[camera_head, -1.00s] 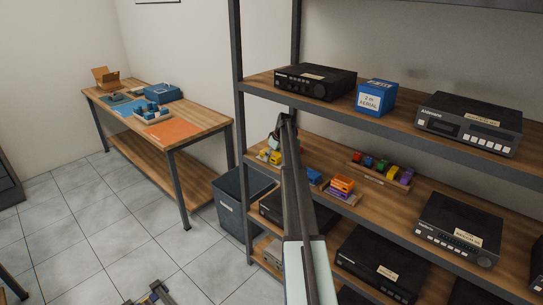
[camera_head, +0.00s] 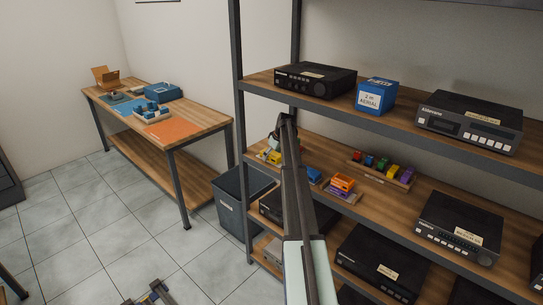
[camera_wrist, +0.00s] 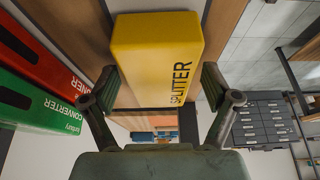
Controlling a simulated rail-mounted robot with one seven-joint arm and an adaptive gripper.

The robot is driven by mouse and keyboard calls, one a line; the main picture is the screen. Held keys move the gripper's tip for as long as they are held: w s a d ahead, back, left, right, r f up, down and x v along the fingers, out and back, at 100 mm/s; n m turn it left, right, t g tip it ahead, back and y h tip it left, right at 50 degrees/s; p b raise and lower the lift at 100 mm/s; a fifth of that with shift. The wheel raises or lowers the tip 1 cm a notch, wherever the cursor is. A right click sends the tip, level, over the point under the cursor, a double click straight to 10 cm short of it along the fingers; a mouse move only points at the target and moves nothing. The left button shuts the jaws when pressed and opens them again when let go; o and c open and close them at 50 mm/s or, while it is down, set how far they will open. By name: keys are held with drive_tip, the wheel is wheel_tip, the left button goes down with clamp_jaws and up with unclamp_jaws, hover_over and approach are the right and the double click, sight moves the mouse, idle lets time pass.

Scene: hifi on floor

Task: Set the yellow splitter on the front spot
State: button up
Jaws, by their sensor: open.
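The yellow splitter (camera_wrist: 155,60), a block with black lettering, fills the upper middle of the wrist view. My gripper (camera_wrist: 161,86) is open, with one finger at each side of the splitter's near end. I cannot tell whether the fingers touch it. In the head view my gripper (camera_head: 281,134) is at the left end of the middle shelf, by yellow pieces (camera_head: 270,156) partly hidden by my arm. I cannot make out which place is the front spot.
The middle shelf (camera_head: 385,212) also holds an orange piece (camera_head: 342,182), a blue piece (camera_head: 314,176) and a rack of coloured blocks (camera_head: 380,177). A workbench (camera_head: 190,122) stands left.

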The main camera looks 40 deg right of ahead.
drive_tip(key=v, duration=0.7)
drive_tip(key=shift+s+r, duration=0.1)
drive_tip(key=shift+r, duration=0.15)
